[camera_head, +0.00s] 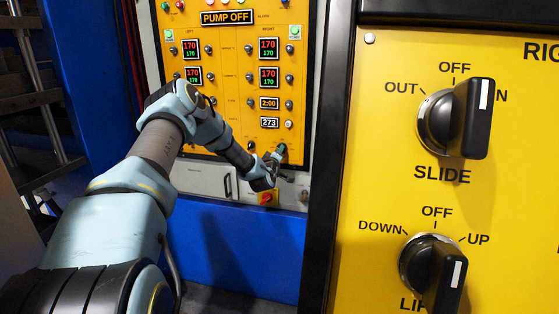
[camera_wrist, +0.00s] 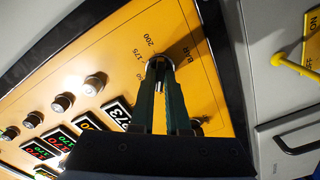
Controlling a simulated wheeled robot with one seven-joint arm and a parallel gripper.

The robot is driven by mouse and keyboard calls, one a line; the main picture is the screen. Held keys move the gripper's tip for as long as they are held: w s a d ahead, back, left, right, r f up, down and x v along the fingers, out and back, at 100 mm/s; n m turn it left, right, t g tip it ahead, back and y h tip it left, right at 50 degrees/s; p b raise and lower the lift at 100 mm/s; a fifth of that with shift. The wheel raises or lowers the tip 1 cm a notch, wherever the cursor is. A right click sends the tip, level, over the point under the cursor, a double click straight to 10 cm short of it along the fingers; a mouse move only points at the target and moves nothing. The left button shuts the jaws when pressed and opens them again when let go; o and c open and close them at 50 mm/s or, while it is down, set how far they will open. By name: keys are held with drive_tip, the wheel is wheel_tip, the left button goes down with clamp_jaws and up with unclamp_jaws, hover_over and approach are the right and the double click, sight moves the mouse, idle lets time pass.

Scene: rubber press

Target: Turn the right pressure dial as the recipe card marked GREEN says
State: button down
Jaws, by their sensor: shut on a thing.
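The right pressure dial (camera_wrist: 160,63) is at the lower right of the yellow control panel, with a scale around it in the wrist view reading BAR and numbers including 175 and 200. My gripper (camera_wrist: 162,75) is shut on this dial, its two dark fingers on either side of the knob. The fingers hide most of the knob, and I cannot read its pointer. In the head view my gripper (camera_head: 277,157) reaches the panel's lower right, and the dial (camera_head: 282,148) shows just above it. No recipe card marked GREEN is legible in either view.
Red-and-green displays (camera_head: 269,49) read 170, and a white display (camera_head: 270,123) reads 273. A sign (camera_head: 227,17) says PUMP OFF. A nearer yellow panel (camera_head: 385,160) with SLIDE and lift knobs fills the right. A yellow-handled switch (camera_wrist: 294,66) sits beside the dial panel.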

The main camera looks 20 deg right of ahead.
drive_tip(key=shift+f+m+b, duration=0.15)
drive_tip(key=shift+m+b, duration=0.35)
drive_tip(key=shift+b, duration=0.05)
drive_tip(key=c, duration=0.9)
unclamp_jaws()
drive_tip(key=b+v, duration=0.3)
drive_tip(key=v, duration=0.7)
drive_tip(key=shift+s+a, duration=0.15)
drive_tip(key=shift+s, duration=0.25)
